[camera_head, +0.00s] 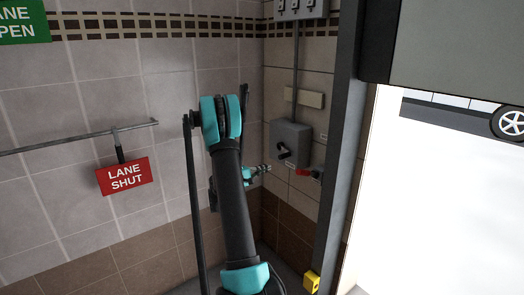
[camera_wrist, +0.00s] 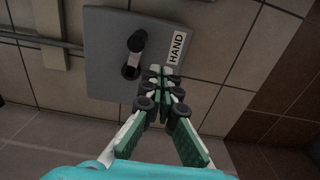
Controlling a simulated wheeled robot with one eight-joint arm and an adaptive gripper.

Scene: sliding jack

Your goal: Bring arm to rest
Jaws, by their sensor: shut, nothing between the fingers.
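My gripper (camera_head: 262,170) is out in front of me, near the tiled corner wall, with its fingers together and nothing between them. In the wrist view my gripper (camera_wrist: 165,88) shows its fingertips meeting just in front of the lower edge of a grey switch box. My dark arm with teal joints rises through the middle of the head view and hides part of the wall. The grey box (camera_head: 291,135) has a black rotary handle, and in the wrist view the box (camera_wrist: 105,70) carries a "HAND" label (camera_wrist: 177,48). I cannot tell whether the fingertips touch the box.
A red handle (camera_head: 303,172) sits on the wall right of my gripper. A grey door post (camera_head: 341,150) stands further right, with a yellow block (camera_head: 311,281) at its foot. A red "LANE SHUT" sign (camera_head: 124,176) hangs from a rail (camera_head: 75,138) at left.

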